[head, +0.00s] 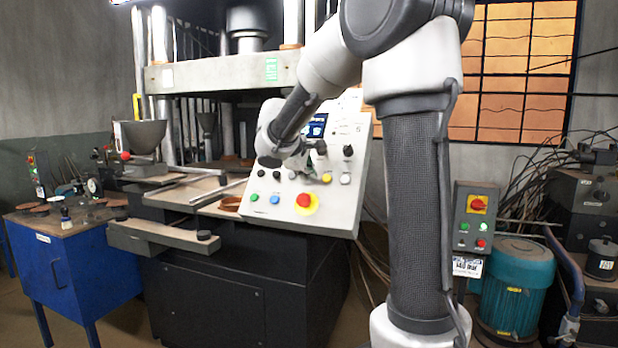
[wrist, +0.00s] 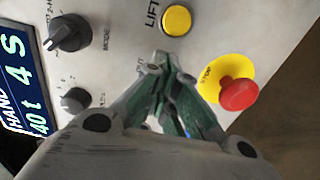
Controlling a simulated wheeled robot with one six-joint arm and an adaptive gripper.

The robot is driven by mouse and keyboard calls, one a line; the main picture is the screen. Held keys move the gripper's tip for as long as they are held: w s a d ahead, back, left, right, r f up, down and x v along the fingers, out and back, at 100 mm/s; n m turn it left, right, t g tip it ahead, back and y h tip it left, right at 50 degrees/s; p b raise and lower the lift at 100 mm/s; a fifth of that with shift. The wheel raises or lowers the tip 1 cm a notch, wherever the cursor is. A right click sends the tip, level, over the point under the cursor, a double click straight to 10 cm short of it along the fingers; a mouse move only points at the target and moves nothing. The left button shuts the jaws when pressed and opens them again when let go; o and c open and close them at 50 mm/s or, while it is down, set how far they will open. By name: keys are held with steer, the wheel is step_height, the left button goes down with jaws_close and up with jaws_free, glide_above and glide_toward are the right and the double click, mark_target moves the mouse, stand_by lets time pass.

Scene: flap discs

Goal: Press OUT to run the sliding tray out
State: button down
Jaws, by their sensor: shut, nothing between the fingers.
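The grey control panel (head: 262,222) leans at the front of the press, and its face fills much of the wrist view (wrist: 110,85). My gripper (head: 310,172) is over its middle; in the wrist view my gripper (wrist: 165,66) has its fingertips together and empty. They lie below the yellow LIFT button (wrist: 176,20) and left of the red mushroom stop (wrist: 238,94) on its yellow disc. Contact cannot be told. A green button (head: 254,197) and a blue button (head: 274,199) sit lower left.
A flat plate (head: 190,191) lies at the press bed, with a grey bar-like ledge (head: 150,238) in front. A blue cabinet (head: 65,265) stands left. A small switch box (head: 475,220) and a teal motor (head: 517,290) stand right of my arm.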

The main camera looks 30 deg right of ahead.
stand_by(0.4)
steer(key=v, duration=0.8)
stand_by(0.4)
stand_by(0.3)
steer(key=s+a+f+m+y, duration=0.1)
steer(key=s+f, duration=0.3)
steer(key=s, duration=0.5)
steer(key=s+a+f+m+g+y, duration=0.1)
steer(key=s+f+m+y, duration=0.3)
steer(key=s, duration=0.6)
steer(key=s+a+f+m+y, duration=0.2)
steer(key=s+f, duration=0.3)
steer(key=s, duration=0.5)
steer(key=shift+s+a+m+g+y, duration=0.3)
steer(key=shift+a+g+y, duration=0.1)
steer(key=shift+a, duration=0.35)
steer(key=c, duration=2.2)
jaws_free()
